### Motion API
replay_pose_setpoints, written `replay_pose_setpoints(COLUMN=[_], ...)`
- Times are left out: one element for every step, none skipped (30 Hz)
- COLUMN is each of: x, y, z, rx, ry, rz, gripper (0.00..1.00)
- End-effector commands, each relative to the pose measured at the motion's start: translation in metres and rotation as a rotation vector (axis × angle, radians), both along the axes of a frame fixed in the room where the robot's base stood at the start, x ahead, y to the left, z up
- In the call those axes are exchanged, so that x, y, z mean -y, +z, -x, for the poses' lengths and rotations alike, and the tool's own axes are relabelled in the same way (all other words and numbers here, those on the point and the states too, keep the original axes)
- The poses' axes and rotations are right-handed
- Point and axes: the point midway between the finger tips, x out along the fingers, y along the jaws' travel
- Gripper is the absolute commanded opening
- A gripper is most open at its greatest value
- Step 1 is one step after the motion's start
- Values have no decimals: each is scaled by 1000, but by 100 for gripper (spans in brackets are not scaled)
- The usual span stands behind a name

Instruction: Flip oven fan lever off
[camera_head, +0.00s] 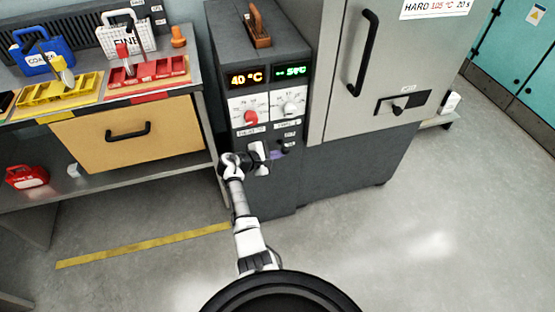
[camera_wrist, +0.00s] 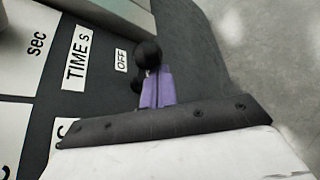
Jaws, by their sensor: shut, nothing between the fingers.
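The dark oven control panel (camera_head: 240,110) has two lit displays, a red dial (camera_head: 251,118) and a pale dial (camera_head: 291,108). A small black ball-ended lever (camera_head: 285,146) sits low on its right side. In the wrist view, the black ball (camera_wrist: 148,54) is beside an "OFF" label (camera_wrist: 122,60), with another dark rounded part just below it. My gripper (camera_head: 277,155) is shut and empty, its purple fingertips (camera_wrist: 156,88) close below the ball. I cannot tell whether they touch it. The lever's base and position are partly hidden by the fingertips.
The grey oven door with a black handle (camera_head: 365,52) and a black latch (camera_head: 399,104) stands right of the panel. A workbench with a wooden drawer (camera_head: 135,150) and racks is at the left. Open floor lies in front, with a yellow strip (camera_head: 145,246).

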Motion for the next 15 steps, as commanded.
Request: replay_pose_setpoints(x=[0,0,0,0,0,0,0,0,0,0,0,0,0,0,0], y=[0,0,1,1,2,4,5,7,9,11,12,14,15,16,16], z=[0,0,0,0,0,0,0,0,0,0,0,0,1,1,1], rx=[0,0,1,1,1,1,1,1,1,1,1,1,1,1,1], ry=[0,0,1,0,0,0,0,0,0,0,0,0,0,0,0], rz=[0,0,0,0,0,0,0,0,0,0,0,0,0,0,0], gripper=[0,0,0,0,0,0,0,0,0,0,0,0,0,0,0])
